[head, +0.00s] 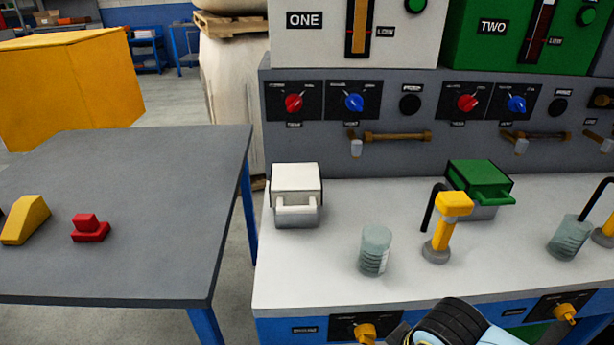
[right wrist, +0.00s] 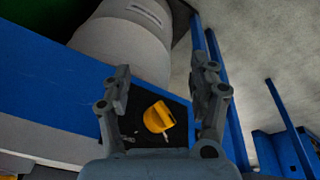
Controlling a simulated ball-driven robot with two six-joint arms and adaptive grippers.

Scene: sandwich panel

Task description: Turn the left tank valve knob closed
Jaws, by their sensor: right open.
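The left yellow valve knob (head: 365,332) is on a dark plate on the blue front of the bench, at the bottom edge of the head view. In the right wrist view the yellow knob (right wrist: 158,117) sits on its dark plate, seen between the fingers of my right gripper (right wrist: 163,80). The fingers are open, one on each side of the knob; I see no clear contact. In the head view my right arm comes in from the bottom, just right of the knob. My left gripper is not in view.
A second yellow knob (head: 565,313) is farther right on the bench front. The white benchtop (head: 330,280) carries a glass jar (head: 375,250), a yellow tap (head: 450,215) and white and green boxes. A grey table (head: 130,270) stands left, across a gap.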

